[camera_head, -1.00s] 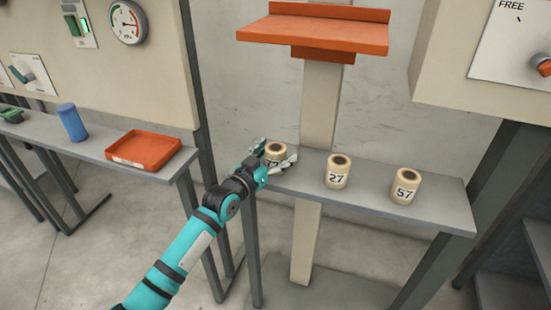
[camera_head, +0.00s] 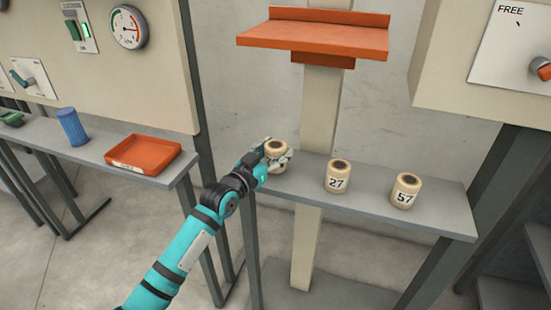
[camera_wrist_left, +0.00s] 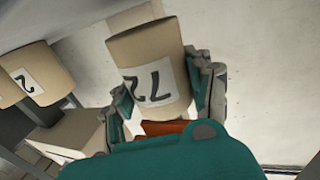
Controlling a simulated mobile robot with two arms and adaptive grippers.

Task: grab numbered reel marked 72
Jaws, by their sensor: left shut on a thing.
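The reel marked 72 (camera_head: 276,150) is a tan roll with a dark core, at the left end of the grey shelf. My left gripper (camera_head: 276,158) is shut around it, with fingers on both sides. In the left wrist view the reel (camera_wrist_left: 148,55) sits between the fingers (camera_wrist_left: 165,95), and its white label with 72 faces the camera. The fingers hide part of it in the head view, and I cannot tell whether its base touches the shelf. My right gripper is not in view.
Reels marked 27 (camera_head: 337,177) and 57 (camera_head: 404,191) stand upright to the right on the grey shelf (camera_head: 440,216). An orange ledge (camera_head: 313,38) is above, on a beige post (camera_head: 318,110). An orange tray (camera_head: 143,153) and blue cylinder (camera_head: 72,127) are on the left bench.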

